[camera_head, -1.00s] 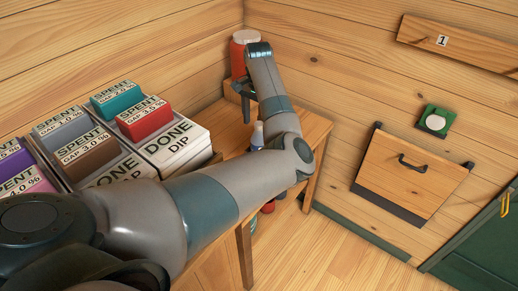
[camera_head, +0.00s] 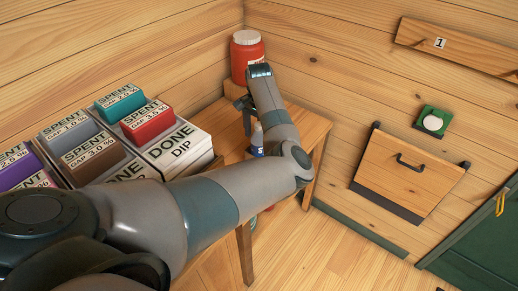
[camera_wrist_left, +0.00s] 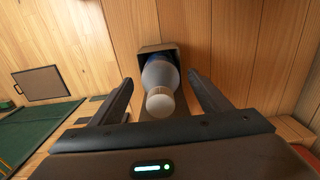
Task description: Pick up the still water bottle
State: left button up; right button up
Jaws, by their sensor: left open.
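The bottle (camera_wrist_left: 160,78) shows in the left wrist view, seen from its white cap end, with a bluish body in front of a brown box-like holder. Its label cannot be read. In the head view a small blue and white bottle (camera_head: 257,140) stands on the wooden table below my left gripper, partly hidden by my arm. My left gripper (camera_head: 247,120) is open. In the left wrist view its fingers lie on either side of the bottle, with gaps and no clear contact. My right gripper is not in view.
A red jar with a white lid (camera_head: 247,57) stands in the back corner. The wooden table (camera_head: 308,130) has bare room at right. A wall hatch (camera_head: 405,170) is farther right.

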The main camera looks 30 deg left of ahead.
pick_arm(q)
jog(key=shift+c, duration=0.3)
grip_shut()
jog(key=shift+r, duration=0.1)
notch_tip(320, 180, up, 12)
jog(key=b, duration=0.3)
jog(key=shift+w, duration=0.1)
notch_tip(320, 180, up, 16)
jog(key=b, duration=0.1)
dwell(0.5)
